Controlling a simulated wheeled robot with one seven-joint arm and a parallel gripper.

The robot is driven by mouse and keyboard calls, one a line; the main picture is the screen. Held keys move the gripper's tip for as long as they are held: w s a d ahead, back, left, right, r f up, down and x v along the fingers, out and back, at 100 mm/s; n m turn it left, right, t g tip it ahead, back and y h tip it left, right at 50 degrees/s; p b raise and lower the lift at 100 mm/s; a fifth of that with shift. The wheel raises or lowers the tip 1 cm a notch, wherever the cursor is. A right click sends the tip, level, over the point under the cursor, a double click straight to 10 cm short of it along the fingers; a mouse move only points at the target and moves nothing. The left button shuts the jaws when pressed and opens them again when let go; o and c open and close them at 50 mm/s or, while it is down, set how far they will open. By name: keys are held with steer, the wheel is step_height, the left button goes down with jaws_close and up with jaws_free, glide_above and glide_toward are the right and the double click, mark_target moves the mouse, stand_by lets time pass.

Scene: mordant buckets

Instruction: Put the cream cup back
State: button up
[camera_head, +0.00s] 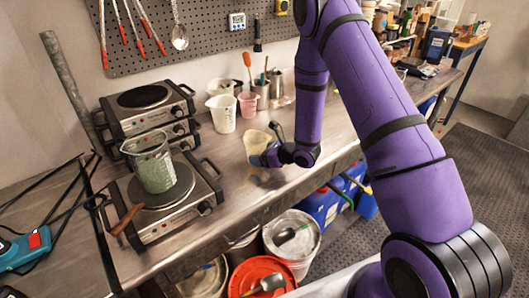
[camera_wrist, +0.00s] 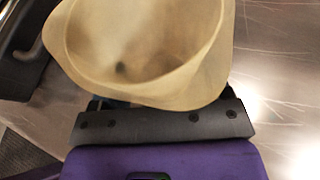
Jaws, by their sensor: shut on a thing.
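The cream cup (camera_head: 257,142) is at my gripper (camera_head: 270,152), above or on the metal bench, to the right of the front hot plate. In the wrist view the cream cup (camera_wrist: 140,45) fills the upper middle, its open mouth facing the camera, with a small dark spot inside. My gripper (camera_wrist: 160,105) is shut on it; the fingertips are mostly hidden behind the cup. I cannot tell whether the cup's base touches the bench.
A glass beaker (camera_head: 154,165) stands on the front hot plate (camera_head: 160,205); a second hot plate (camera_head: 146,108) is behind. A white jug (camera_head: 222,114), a pink cup (camera_head: 248,104) and utensil holders stand at the bench's back. Bare bench (camera_head: 235,180) lies in front.

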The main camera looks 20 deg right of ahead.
steer(key=shift+a+f, duration=0.1)
steer(key=shift+f, duration=0.4)
steer(key=shift+f, duration=0.15)
steer(key=o, duration=1)
steer(key=shift+o, duration=0.2)
